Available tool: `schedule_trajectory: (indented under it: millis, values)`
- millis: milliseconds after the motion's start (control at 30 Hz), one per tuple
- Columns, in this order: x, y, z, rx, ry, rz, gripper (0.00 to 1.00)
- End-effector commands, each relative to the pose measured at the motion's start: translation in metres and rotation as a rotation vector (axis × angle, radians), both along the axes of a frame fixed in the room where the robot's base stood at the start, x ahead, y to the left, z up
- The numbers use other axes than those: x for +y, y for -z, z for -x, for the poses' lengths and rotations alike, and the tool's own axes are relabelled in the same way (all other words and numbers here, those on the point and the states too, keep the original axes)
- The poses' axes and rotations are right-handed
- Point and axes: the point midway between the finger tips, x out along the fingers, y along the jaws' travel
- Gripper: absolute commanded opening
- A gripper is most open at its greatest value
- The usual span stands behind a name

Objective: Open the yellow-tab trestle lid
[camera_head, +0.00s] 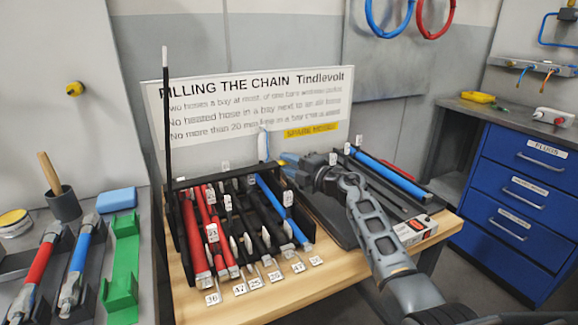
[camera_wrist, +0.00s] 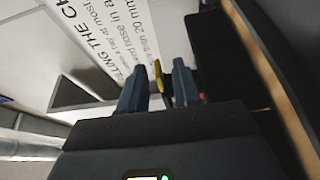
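My gripper (camera_head: 287,160) is over the back of the wooden trestle table, between the hose rack and the sign. In the wrist view its two blue-grey fingers (camera_wrist: 159,88) stand apart. A narrow yellow tab (camera_wrist: 164,82) shows in the gap between them; I cannot tell whether either finger touches it. A dark flat panel (camera_head: 325,222), possibly the lid, lies on the table right of the rack, partly hidden by my arm. The tab is not clear in the head view, and how it joins the lid is hidden.
The rack (camera_head: 178,230) of red, black and blue hoses fills the table's left side, with a tall black post. A blue hose (camera_head: 385,172) lies at the right. The sign (camera_head: 250,110) stands behind. Bare wood (camera_head: 305,283) shows in front.

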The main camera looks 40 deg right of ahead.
Motion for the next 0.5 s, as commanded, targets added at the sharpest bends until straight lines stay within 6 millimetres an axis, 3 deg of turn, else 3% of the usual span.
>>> schedule_trajectory:
  millis: [200, 500]
  values:
    - [-0.0002, -0.0003, -0.0003, 0.000, 0.000, 0.000, 0.32]
    - [-0.0002, -0.0002, -0.0001, 0.000, 0.000, 0.000, 0.03]
